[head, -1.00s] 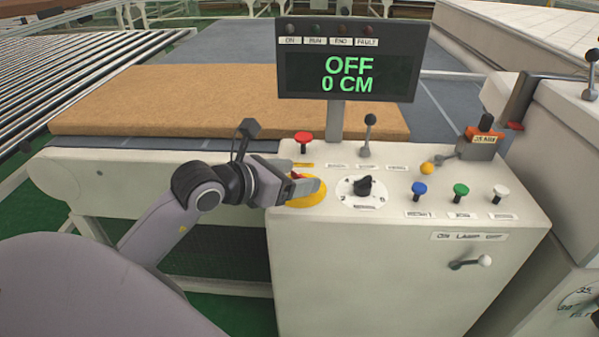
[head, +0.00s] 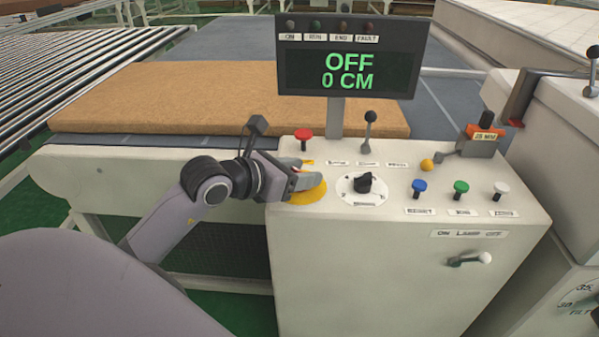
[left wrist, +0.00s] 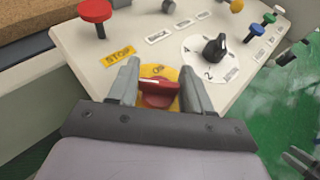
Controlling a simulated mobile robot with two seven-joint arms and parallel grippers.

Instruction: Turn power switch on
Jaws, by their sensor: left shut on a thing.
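The red power switch (left wrist: 158,92) sits on a round yellow plate (left wrist: 160,72) at the near left of the white control panel (head: 325,215). In the left wrist view, my left gripper (left wrist: 159,75) is shut on the switch, one grey finger on each side of it. The switch has a pale mark at its left end; the word by it on the plate is partly hidden. In the head view, my left gripper (head: 304,182) hides most of the switch. The display (head: 347,75) reads OFF and 0 CM.
A red stop button (head: 303,134) stands behind the switch. A black selector knob (head: 363,185) is to its right, with blue (head: 419,188), green (head: 460,188) and white (head: 501,189) buttons beyond. A brown mattress (head: 230,98) lies behind the panel.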

